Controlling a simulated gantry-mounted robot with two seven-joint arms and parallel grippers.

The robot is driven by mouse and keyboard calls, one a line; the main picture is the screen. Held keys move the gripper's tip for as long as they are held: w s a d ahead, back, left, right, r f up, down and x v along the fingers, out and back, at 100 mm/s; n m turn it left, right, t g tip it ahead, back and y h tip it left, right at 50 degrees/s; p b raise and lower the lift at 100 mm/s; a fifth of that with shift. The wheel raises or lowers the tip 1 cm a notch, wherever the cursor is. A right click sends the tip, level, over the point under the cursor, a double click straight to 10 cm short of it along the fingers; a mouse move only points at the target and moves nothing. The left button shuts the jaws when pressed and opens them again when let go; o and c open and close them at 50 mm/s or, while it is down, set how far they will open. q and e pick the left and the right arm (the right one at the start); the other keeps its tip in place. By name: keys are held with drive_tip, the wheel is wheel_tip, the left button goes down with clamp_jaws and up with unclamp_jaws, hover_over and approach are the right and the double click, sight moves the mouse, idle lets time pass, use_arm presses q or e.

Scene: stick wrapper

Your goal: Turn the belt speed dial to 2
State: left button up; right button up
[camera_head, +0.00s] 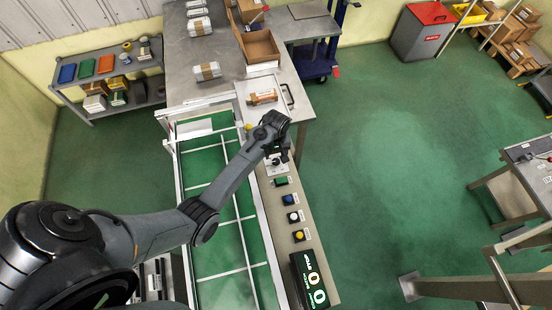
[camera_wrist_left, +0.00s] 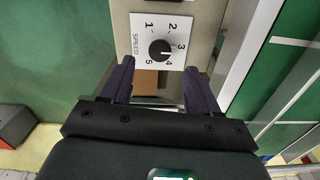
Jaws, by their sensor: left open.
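The speed dial (camera_wrist_left: 160,50) is a round black knob on a white plate (camera_wrist_left: 140,27) marked SPEED with numbers 1 to 5. Its small pointer mark is too fine to read surely. My left gripper (camera_wrist_left: 159,68) is open and empty, its two dark fingers spread on either side of the dial's lower part in the wrist view, apart from the knob as far as I can see. In the head view my left gripper (camera_head: 277,152) is over the white dial plate (camera_head: 277,168), hiding much of it. My right gripper is not in view.
Green (camera_head: 281,181), blue (camera_head: 288,200), white (camera_head: 293,216) and yellow (camera_head: 299,236) buttons line the panel beside the dial. A black display (camera_head: 314,281) reads 0 and 0. The framed conveyor (camera_head: 225,215) runs alongside. A brown package (camera_head: 262,97) lies beyond the gripper.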

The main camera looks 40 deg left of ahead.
sight(276, 161)
use_arm(q)
drive_tip(key=shift+f, duration=2.85)
drive_tip(key=shift+c, duration=0.3)
drive_tip(key=c, duration=1)
